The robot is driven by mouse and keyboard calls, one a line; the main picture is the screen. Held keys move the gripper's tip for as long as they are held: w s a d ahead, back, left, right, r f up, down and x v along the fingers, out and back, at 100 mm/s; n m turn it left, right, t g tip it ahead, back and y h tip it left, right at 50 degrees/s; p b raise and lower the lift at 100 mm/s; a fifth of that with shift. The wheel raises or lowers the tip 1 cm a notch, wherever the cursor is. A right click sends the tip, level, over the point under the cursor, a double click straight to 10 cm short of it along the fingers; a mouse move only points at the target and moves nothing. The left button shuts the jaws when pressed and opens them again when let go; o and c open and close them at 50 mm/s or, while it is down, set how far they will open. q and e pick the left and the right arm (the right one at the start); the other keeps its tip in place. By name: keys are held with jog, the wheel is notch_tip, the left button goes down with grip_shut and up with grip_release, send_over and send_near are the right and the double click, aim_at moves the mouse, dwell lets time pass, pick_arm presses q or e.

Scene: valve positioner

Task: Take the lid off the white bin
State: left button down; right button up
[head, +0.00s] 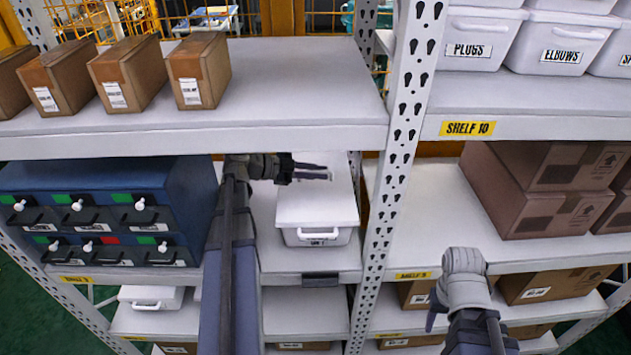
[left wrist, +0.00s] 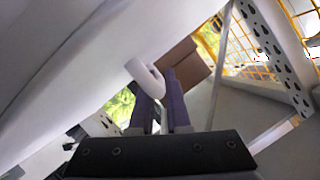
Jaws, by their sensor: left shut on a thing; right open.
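The white bin (head: 318,236) stands on the middle shelf of the left rack, with its flat white lid (head: 316,207) on top. My left gripper (head: 325,172) reaches in from the left above the rear part of the lid. In the left wrist view its purple fingers (left wrist: 172,100) are shut on the curved white lid handle (left wrist: 147,78). In the head view the gripper hides this handle. The lid appears seated on the bin. My right gripper (head: 438,310) is low in front of the right rack, mostly hidden by its own wrist, open and apart from the bin.
A blue drawer cabinet (head: 190,190) stands left of the bin. A perforated upright (head: 385,205) is close on the right. The upper shelf (head: 280,90), holding several brown boxes, hangs over the bin's rear. Brown cartons (head: 540,180) stand on the right shelf.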

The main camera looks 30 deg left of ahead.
pick_arm(q)
jog(key=shift+r, duration=0.2)
dwell(0.4)
notch_tip(320, 180, up, 10)
jog(key=p, duration=1)
jog(key=shift+f, duration=0.1)
notch_tip(320, 180, down, 3)
jog(key=shift+w+a+r+b, duration=0.15)
jog(key=shift+b, duration=1.1)
jog(key=shift+r, duration=0.1)
dwell(0.3)
dwell(0.4)
